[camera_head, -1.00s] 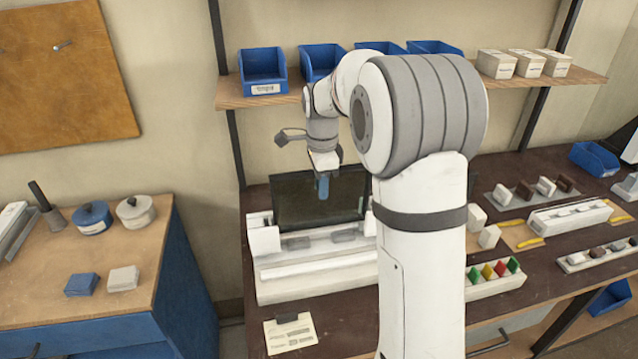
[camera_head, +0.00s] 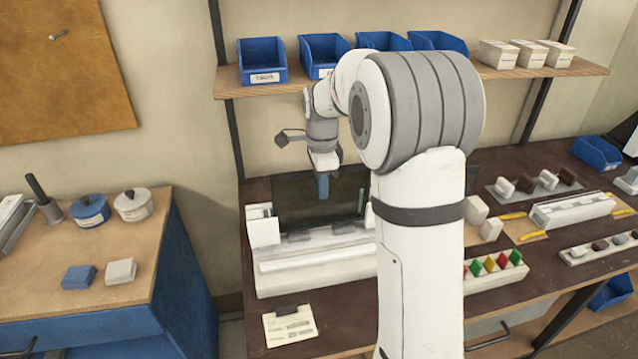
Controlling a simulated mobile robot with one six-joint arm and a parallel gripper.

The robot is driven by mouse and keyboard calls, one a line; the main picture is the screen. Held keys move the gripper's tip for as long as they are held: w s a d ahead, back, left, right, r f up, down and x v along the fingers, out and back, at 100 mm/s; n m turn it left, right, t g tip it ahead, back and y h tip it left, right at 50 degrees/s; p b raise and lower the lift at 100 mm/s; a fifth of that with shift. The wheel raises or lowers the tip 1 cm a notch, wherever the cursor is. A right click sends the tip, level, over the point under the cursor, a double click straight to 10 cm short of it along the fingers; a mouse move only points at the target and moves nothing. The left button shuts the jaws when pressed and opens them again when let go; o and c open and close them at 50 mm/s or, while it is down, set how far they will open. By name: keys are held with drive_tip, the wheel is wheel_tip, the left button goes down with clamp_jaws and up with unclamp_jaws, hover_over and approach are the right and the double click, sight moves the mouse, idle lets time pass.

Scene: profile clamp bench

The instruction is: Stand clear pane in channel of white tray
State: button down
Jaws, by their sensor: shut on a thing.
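The clear pane (camera_head: 290,203) shows as a dark, see-through upright sheet at the back of the white tray (camera_head: 318,276). My gripper (camera_head: 323,186) points down at the pane's upper middle and is shut on it. The pane's lower edge meets the tray area behind the long white front rail. Whether that edge sits inside the channel cannot be told from here. My arm hides the right end of the tray and part of the pane's right side.
A paper card (camera_head: 290,326) lies in front of the tray. A rack of coloured pieces (camera_head: 495,265) and white blocks (camera_head: 491,230) stand to the right. Above is a shelf with blue bins (camera_head: 262,62). A side cabinet (camera_head: 100,290) stands left, across a gap.

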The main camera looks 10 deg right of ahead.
drive_tip(key=shift+f+b, duration=0.35)
drive_tip(key=shift+f, duration=0.25)
drive_tip(key=shift+f+b, duration=0.3)
drive_tip(key=shift+f, duration=0.15)
drive_tip(key=c, duration=1.2)
unclamp_jaws()
drive_tip(key=shift+o, duration=0.2)
drive_tip(key=shift+r+p, duration=3.05)
drive_tip(key=shift+r, duration=1)
drive_tip(key=shift+s, duration=0.1)
